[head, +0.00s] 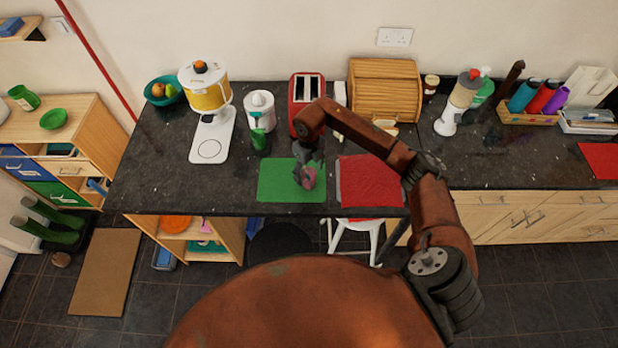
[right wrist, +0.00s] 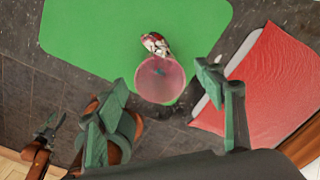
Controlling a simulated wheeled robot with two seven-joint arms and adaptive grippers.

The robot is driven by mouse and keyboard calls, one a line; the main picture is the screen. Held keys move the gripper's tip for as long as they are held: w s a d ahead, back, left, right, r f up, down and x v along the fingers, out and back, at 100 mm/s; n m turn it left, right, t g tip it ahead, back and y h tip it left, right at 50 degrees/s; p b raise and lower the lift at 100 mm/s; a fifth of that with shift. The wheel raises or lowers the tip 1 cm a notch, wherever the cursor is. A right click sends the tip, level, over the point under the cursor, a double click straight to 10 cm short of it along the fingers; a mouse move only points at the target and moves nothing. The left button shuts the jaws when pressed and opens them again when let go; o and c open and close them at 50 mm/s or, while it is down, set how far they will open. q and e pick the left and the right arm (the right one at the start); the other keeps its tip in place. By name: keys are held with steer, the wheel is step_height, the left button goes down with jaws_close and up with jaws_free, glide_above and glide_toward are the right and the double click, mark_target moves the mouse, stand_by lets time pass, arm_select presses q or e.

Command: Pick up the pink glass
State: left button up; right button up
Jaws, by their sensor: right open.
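The pink glass (head: 311,180) stands near the green mat's front right part in the head view, partly hidden by my right gripper (head: 303,173). In the right wrist view, the round pink glass (right wrist: 160,80) shows at the mat's edge. There my right gripper (right wrist: 158,108) is open, one finger to each side in the picture, with the glass just beyond the fingertips and no visible contact. A rust-coloured part with dark claw-like ends at the lower left, probably my left gripper (right wrist: 44,138), is too small to read.
A small red and white object (right wrist: 156,44) lies right beside the glass. A red cloth (head: 370,182) lies to the right of the green mat (head: 270,182). A red toaster (head: 294,107) and a green cup (head: 258,139) stand behind the mat. The dark counter's left front is clear.

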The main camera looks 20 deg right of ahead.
steer(key=shift+f, duration=0.8)
steer(key=shift+c, duration=0.4)
steer(key=c, duration=1.3)
